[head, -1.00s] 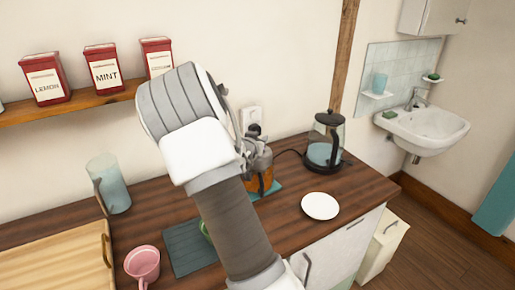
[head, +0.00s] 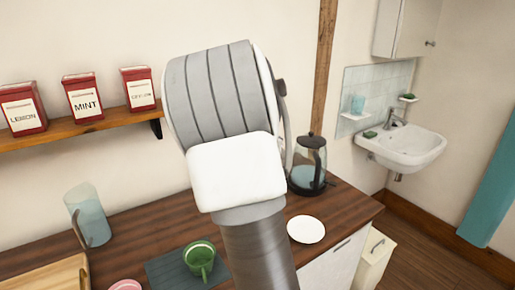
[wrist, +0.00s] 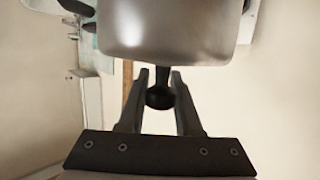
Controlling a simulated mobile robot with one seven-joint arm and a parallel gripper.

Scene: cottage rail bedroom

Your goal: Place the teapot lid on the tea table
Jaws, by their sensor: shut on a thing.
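My gripper (wrist: 160,100) shows in the wrist view, its two fingers shut on the black ball-shaped knob (wrist: 159,97) of the teapot lid. A dark stem joins the knob to a smooth silver-grey body (wrist: 185,35), seemingly the lid, beyond the fingertips and cut off by the top edge. In the head view my arm hides the gripper, the lid and the place where the amber teapot stood earlier. I cannot make out a tea table in either view.
The wooden counter (head: 150,225) holds a green cup (head: 200,258) on a dark mat (head: 165,272), a white plate (head: 306,229), a kettle (head: 308,172), a glass jug (head: 90,215) and a wooden tray (head: 45,278).

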